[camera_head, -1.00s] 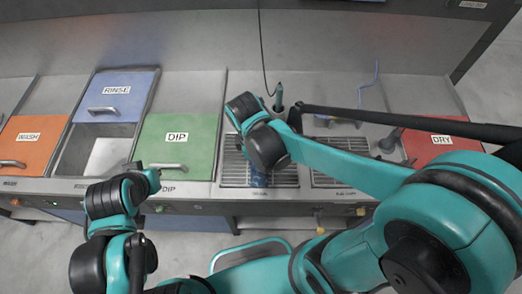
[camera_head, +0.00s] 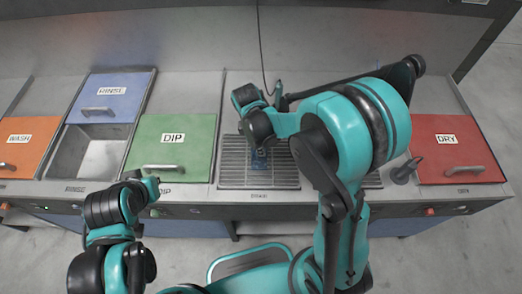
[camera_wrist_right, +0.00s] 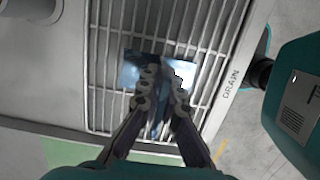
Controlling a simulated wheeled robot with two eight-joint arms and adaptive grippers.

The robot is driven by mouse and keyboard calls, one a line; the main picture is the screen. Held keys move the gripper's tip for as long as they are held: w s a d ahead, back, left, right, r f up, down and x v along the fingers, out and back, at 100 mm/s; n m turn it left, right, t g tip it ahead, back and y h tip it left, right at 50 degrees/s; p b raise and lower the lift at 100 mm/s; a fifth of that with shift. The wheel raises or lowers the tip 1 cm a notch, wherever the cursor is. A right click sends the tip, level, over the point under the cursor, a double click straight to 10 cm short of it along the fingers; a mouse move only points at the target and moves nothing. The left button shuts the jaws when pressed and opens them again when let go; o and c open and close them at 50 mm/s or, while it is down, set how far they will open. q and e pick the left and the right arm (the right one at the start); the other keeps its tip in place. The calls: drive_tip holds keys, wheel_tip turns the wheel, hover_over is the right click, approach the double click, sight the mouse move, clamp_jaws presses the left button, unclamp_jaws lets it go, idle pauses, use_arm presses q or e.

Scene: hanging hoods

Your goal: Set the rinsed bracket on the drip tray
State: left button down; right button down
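The bracket (camera_wrist_right: 135,72), a small shiny blue-grey piece, is over the slatted drip tray (camera_wrist_right: 108,25) marked DRAIN in the right wrist view. It shows as a blue patch (camera_head: 259,161) below my right wrist in the head view. My right gripper (camera_wrist_right: 165,78) points down, its fingertips close together on the bracket's middle, hiding part of it. Whether the bracket touches the slats is hard to tell. In the head view the drip tray (camera_head: 232,172) lies between the DIP lid and a second grate.
The blue RINSE lid (camera_head: 112,88) is pushed back from an open basin (camera_head: 98,150). The green DIP lid (camera_head: 170,145), orange WASH lid (camera_head: 20,140) and red DRY lid (camera_head: 455,150) cover their places. My right arm's links hide part of the second grate.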

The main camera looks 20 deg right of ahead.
drive_tip(key=shift+f, duration=0.25)
drive_tip(key=shift+f, duration=0.1)
drive_tip(key=c, duration=2.2)
unclamp_jaws()
drive_tip(key=shift+f, duration=0.1)
drive_tip(key=o, duration=0.5)
drive_tip(key=shift+r, duration=0.2)
